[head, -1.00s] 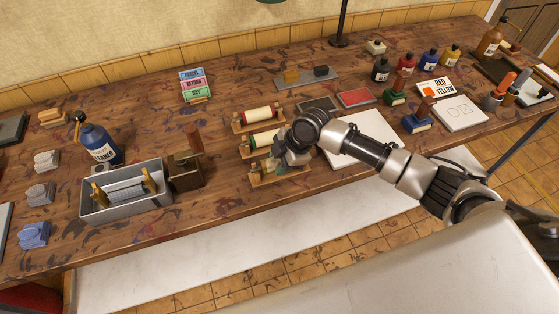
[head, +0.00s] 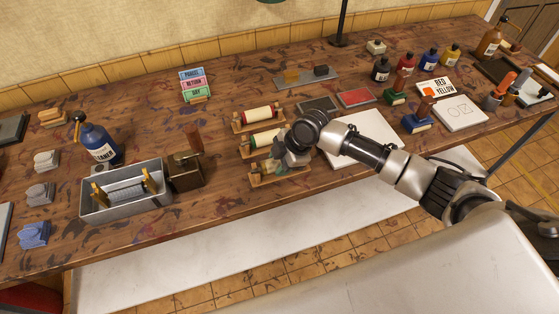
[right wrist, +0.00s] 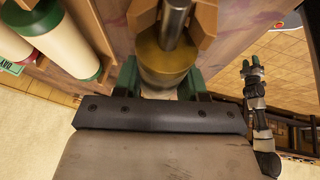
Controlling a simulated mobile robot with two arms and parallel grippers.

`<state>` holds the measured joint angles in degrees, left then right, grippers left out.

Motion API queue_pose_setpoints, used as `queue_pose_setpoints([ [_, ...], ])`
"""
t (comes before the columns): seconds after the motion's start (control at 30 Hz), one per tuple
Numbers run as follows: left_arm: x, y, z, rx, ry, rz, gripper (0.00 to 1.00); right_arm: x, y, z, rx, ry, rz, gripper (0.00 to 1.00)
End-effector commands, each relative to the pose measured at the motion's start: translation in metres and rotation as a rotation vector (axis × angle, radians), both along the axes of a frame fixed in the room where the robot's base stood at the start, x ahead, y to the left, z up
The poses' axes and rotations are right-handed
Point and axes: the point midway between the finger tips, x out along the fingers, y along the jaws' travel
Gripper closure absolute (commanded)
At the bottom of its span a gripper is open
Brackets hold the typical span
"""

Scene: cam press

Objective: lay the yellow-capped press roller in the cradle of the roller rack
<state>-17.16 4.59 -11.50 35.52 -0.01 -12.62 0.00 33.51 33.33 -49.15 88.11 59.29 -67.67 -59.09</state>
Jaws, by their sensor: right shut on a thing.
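The yellow-capped press roller shows in the right wrist view by its dull yellow cap (right wrist: 165,65) and steel shaft (right wrist: 176,18). My right gripper (right wrist: 158,84) is shut on it, green fingers on both sides. The shaft end lies between two wooden prongs of the roller rack (right wrist: 206,22). Whether it rests on them I cannot tell. In the head view my right gripper (head: 283,165) is over the nearest cradle of the roller rack (head: 285,178) and hides most of the roller. My left gripper (right wrist: 251,69) shows small in the right wrist view, its fingertips apart and empty.
A red-capped roller (head: 260,114) and a green-capped roller (head: 265,139) lie in the cradles behind. A grey tray (head: 128,208) with a roller and a brown metal can (head: 186,172) stand to the left. A white sheet (head: 372,150) lies to the right under my arm.

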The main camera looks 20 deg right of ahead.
Motion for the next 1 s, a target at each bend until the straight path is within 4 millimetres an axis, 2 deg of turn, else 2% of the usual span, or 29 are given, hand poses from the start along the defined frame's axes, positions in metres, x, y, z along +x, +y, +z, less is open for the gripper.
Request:
queue_pose_setpoints([
  [0.47,-0.0003,0.0001,0.0001,0.000,0.000,0.000,0.57,0.0003,0.0003,-0.0025,0.001,-0.001,0.001,0.92],
  [0.5,-0.0003,0.0001,0.0001,0.000,0.000,0.000,0.57,0.0003,0.0003,-0.0025,0.001,-0.001,0.001,0.57],
  [0.67,-0.0003,0.0001,0.0001,0.000,0.000,0.001,0.57,0.0002,0.0003,-0.0026,0.001,-0.001,0.001,0.32],
  [0.7,-0.0003,0.0001,0.0001,0.000,0.000,0.001,0.57,0.0002,0.0003,-0.0026,0.001,-0.001,0.001,0.29],
  [1.0,-0.0003,0.0001,-0.0008,0.000,0.000,0.001,0.57,-0.0004,-0.0013,-0.0017,-0.001,0.000,0.000,0.29],
])
